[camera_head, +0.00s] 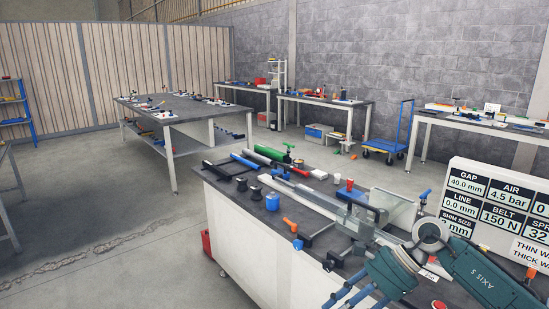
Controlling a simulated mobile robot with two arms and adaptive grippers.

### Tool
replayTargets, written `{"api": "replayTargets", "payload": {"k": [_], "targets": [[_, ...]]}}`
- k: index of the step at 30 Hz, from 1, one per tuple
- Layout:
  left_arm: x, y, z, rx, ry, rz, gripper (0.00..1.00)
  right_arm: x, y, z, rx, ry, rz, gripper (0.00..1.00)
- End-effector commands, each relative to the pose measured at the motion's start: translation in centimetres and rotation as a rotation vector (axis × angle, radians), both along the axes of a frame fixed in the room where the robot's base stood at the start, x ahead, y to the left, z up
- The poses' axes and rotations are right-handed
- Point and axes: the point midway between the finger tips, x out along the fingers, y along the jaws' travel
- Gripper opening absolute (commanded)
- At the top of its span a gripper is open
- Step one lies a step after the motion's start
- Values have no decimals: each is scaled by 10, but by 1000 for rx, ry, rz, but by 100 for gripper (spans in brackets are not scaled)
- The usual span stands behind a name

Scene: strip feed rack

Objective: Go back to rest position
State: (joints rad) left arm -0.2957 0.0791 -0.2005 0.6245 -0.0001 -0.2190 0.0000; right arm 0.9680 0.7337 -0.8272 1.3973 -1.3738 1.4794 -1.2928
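Neither of my grippers can be made out in the head view. A teal jointed arm part (485,272) marked "AXIS 5", with a grey ring joint (432,232) and blue rods at its lower end, fills the lower right corner. I cannot tell whether it is mine. It covers part of the near workbench (240,215), which has a dark top and white sides. On this bench lie green, blue and red rods, a clear-walled guide (355,220), a blue cup (272,202) and an orange-handled lever (290,225).
A white sign board (490,205) with black number panels stands at the right. A grey table (180,112) with small tools stands behind, with more benches along the wall. A blue trolley (388,145) stands at the back. Floor at the left is largely clear.

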Motion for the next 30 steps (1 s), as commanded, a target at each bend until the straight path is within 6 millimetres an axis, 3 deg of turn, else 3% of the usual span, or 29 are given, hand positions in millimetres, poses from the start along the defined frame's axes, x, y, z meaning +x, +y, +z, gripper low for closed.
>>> {"api": "replayTargets", "payload": {"k": [1,3,5,7,10,14,17,22,23,26,30], "targets": [[-2,0,0,1,3,0,40,3,27,-13,130,102,-105,40],[-5,0,-1,0,6,0,40,18,59,-23,333,267,-302,40],[-6,0,-1,1,8,0,40,37,75,-35,513,443,-502,40],[-7,1,-1,1,10,0,40,62,77,-60,708,670,-758,40],[-7,1,-1,1,10,0,40,88,51,-123,949,1003,-1141,40],[-7,1,-1,1,10,0,40,85,8,-211,1139,1310,-1519,40],[-7,1,-1,1,11,0,40,63,-22,-279,1240,1492,-1773,40],[-7,1,-1,1,11,0,40,-3,-63,-384,1366,1730,-2167,40],[-7,1,-1,1,11,0,40,-18,-69,-401,-1362,-1737,2201,40],[-7,1,-1,1,11,0,40,-72,-85,-453,-1217,-1574,2080,40],[-7,1,-1,2,11,0,40,-159,-100,-515,-1036,-1354,1922,40]]}}
